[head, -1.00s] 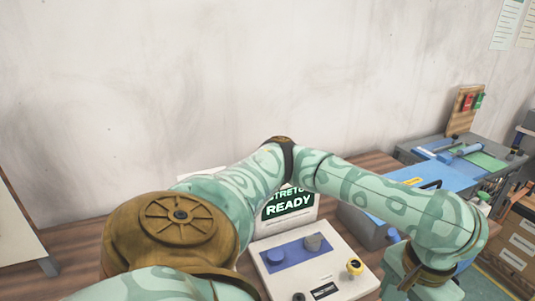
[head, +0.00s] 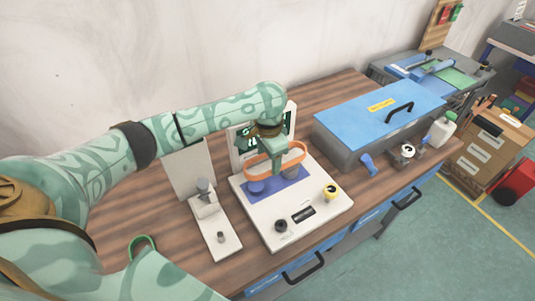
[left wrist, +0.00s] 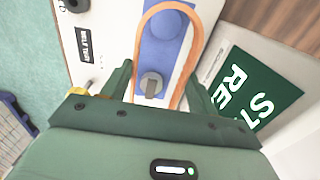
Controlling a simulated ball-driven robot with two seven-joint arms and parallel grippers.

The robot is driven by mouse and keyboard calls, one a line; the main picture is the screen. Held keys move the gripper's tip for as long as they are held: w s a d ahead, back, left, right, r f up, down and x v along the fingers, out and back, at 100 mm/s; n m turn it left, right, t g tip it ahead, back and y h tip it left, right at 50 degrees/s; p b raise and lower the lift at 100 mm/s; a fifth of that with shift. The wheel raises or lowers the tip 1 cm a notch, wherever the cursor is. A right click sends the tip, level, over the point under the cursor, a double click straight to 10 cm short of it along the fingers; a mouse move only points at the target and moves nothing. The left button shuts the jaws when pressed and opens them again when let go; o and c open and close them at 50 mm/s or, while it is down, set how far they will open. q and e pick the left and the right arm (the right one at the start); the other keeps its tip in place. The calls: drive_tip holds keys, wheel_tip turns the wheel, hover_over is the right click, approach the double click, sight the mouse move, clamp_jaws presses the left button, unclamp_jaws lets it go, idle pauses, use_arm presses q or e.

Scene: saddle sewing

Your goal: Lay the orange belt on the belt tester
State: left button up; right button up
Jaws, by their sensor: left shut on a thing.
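The orange belt (head: 297,149) is a loop held in my left gripper (head: 276,171), which is shut on it over the belt tester (head: 311,216). The tester has a white base, a blue plate (head: 284,187) with a blue post and a grey post, a yellow knob and a black knob. In the left wrist view, the belt (left wrist: 186,62) outlines the blue post (left wrist: 166,24) and grey post (left wrist: 151,84) from above. In the head view it appears raised above the plate; whether it touches the posts is unclear. My right gripper is not in view.
A second white device (head: 216,229) with grey posts stands left. A grey box with a blue lid (head: 365,108) stands right. A green loop (head: 143,240) shows near the front left.

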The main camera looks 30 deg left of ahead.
sight(268, 184)
use_arm(q)
drive_tip(key=shift+s+f+p, duration=0.15)
drive_tip(key=shift+f+p, duration=0.6)
drive_tip(key=shift+f, duration=1.3)
drive_tip(key=shift+p, duration=0.6)
drive_tip(key=shift+f+b, duration=0.75)
drive_tip(key=shift+f, duration=1.35)
drive_tip(key=o, duration=1.1)
